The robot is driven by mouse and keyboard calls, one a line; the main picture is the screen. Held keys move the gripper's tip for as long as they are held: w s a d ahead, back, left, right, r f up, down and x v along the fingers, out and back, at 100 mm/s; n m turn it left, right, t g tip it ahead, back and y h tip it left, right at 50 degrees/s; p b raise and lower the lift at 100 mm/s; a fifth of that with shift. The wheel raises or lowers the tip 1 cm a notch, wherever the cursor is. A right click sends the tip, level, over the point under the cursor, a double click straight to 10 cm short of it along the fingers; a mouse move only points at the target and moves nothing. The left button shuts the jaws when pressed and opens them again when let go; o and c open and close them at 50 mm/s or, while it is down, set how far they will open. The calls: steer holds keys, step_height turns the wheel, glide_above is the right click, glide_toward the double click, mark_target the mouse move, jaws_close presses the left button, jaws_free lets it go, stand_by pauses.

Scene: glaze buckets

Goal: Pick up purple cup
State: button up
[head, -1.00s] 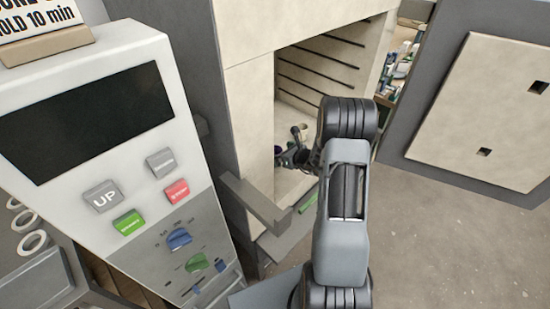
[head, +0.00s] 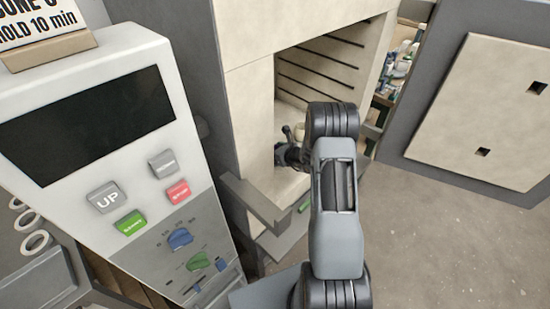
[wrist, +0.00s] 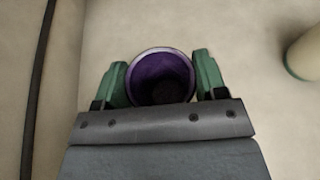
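The purple cup (wrist: 161,76) shows in the wrist view from above, with a pale rim, purple inner wall and dark bottom. My gripper (wrist: 162,82) has its two green fingers apart, one on each side of the cup. The gaps between fingers and cup are very thin, and I cannot tell whether they touch it. In the head view my gripper (head: 289,154) is inside the kiln opening, partly behind my arm. I cannot make out the purple cup there.
A pale cup (wrist: 304,52) stands to the right in the wrist view. The kiln (head: 250,110) has its door (head: 480,110) swung open to the right. A grey bracket (head: 252,205) juts out below the opening. A control panel (head: 105,150) stands at the left.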

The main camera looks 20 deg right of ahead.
steer(key=c, duration=0.4)
steer(key=shift+c, duration=0.4)
steer(key=shift+r, duration=0.2)
